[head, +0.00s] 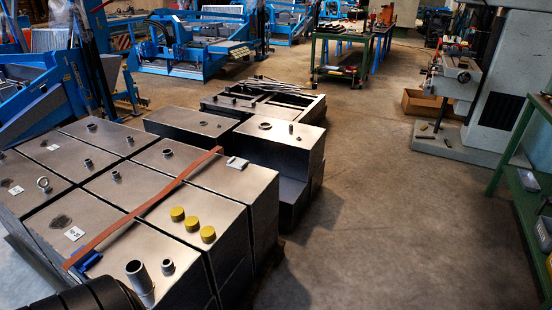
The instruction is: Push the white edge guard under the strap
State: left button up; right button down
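The white edge guard (237,163) is a small pale piece lying on top of a grey metal tank, near its far right edge. It lies just right of the far end of the orange strap (150,203). The strap runs diagonally across the tank tops, from the far edge to a blue buckle (88,261) at the near left. The guard appears beside the strap, not under it; whether they touch is too small to tell.
Lower tanks (280,133) stand behind and to the right. Clear concrete floor (400,220) lies to the right, up to a green workbench (525,195).

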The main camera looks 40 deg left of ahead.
aim_at(237, 163)
jog(key=i+u, duration=0.4)
jog(key=i+l+u, duration=0.2)
jog(key=i+u, duration=0.15)
jog(key=i, duration=0.15)
jog(key=i+l+u, duration=0.25)
jog(key=i+u, duration=0.15)
jog(key=i, duration=0.1)
